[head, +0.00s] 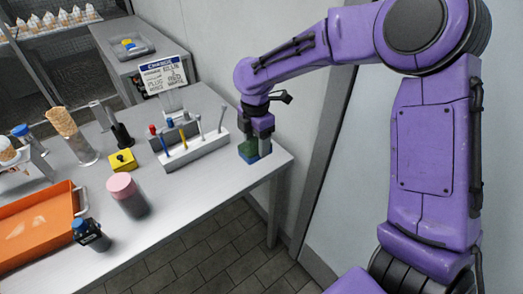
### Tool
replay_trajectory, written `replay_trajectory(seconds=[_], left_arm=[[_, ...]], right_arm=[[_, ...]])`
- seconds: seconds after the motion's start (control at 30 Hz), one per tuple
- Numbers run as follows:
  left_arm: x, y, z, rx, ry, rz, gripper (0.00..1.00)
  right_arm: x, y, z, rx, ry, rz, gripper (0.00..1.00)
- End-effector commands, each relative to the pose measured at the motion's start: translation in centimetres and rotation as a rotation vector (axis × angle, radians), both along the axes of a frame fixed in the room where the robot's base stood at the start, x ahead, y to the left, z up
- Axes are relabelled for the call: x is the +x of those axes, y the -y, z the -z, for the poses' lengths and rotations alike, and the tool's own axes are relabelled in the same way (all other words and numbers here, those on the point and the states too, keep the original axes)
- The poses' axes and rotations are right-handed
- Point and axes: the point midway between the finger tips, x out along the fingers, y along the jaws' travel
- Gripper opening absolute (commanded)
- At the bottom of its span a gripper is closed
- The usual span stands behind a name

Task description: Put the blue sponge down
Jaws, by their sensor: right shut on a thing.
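My right gripper (257,137) points down over the right end of the grey table (225,185). It is shut on the blue sponge (250,157), which shows blue and dark green between and below the fingers. The sponge is at or just above the tabletop near its back right corner; I cannot tell whether it touches. The fingers hide part of it. My left gripper is not in view.
Left of the sponge stands a grey holder (194,151) with several coloured tools, before a sign (163,76). A pink-lidded jar (126,194), yellow block (122,160), dark bottle (90,234) and orange tray (38,226) lie further left. The front right tabletop is clear.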

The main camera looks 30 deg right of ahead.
Motion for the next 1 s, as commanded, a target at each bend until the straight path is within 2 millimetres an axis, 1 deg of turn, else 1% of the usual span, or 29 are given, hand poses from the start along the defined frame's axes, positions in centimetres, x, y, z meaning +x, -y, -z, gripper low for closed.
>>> replay_trajectory(seconds=[0.1,0.27,0.3,0.4,0.63,0.7,0.8,0.9,1.0], left_arm=[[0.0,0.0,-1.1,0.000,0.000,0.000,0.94],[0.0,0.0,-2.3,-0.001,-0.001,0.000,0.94],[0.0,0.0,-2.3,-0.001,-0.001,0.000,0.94],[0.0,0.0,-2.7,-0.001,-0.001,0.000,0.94],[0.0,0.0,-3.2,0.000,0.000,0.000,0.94],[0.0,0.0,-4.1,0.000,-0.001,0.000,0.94],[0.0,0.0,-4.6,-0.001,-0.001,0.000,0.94],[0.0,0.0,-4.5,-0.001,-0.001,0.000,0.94],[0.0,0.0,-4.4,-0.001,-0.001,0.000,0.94]], right_arm=[[2.4,2.3,1.3,0.000,-0.004,0.005,0.33],[5.9,5.4,3.4,-0.001,-0.005,0.006,0.33],[6.5,5.9,4.6,-0.001,-0.006,0.006,0.33],[7.8,7.0,6.8,-0.001,-0.005,0.004,0.33],[9.5,8.5,9.6,-0.001,-0.003,0.005,0.33],[9.4,8.4,10.6,-0.001,-0.005,0.003,0.33],[9.4,8.3,12.0,-0.001,-0.002,0.003,0.33],[9.5,8.3,12.5,-0.001,0.001,0.003,0.33],[9.5,8.3,12.5,-0.001,0.001,0.003,0.33]])
